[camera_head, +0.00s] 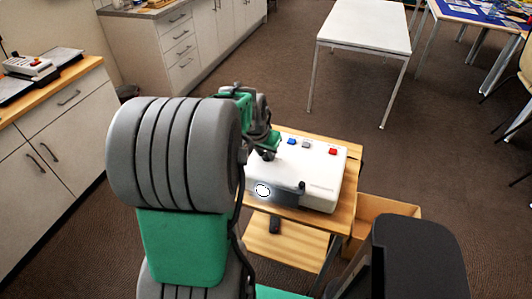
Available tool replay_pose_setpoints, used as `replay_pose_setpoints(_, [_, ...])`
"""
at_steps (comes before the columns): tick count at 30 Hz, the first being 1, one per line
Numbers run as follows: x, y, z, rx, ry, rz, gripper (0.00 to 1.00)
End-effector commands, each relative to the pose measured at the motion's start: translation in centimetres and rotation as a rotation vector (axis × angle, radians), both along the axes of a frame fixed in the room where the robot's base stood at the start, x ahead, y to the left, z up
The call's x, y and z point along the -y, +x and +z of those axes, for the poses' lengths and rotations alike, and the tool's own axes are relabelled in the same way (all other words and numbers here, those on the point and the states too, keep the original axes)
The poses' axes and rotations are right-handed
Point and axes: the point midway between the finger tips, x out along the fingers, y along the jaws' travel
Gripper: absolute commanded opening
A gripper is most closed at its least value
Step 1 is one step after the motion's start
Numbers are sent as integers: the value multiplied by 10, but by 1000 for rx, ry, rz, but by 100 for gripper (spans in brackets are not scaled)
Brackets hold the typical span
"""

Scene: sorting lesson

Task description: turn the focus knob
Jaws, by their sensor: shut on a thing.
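A white device box (325,180) stands on a small wooden table. It has a blue button (292,141), a grey button (306,144) and a red button (332,151) along its back. A dark panel (284,191) with a white oval display (263,190) is at its front left, with a small black knob or post (301,186) at the panel's right end. My green and dark gripper (267,154) points down at the left back of the box top, shut on the focus knob. The fingertips hide most of that knob, so its turn angle cannot be read.
The wooden table (340,221) has a narrow bare rim around the box. An open cardboard box (395,206) stands on the floor at its right. A white table (365,25) is behind, and cabinets (65,150) stand at the left.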

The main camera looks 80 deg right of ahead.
Motion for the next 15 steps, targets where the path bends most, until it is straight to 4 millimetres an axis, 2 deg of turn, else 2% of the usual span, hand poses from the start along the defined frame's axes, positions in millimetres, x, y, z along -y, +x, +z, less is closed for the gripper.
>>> replay_pose_setpoints(5, [0, 0, 0, 1, -1, -2, 0])
replay_pose_setpoints(6, [0, 0, 0, 1, -1, -2, 27])
replay_pose_setpoints(13, [0, 0, 0, 0, -1, -1, 45])
replay_pose_setpoints(15, [0, 0, 0, 0, -1, -1, 46])
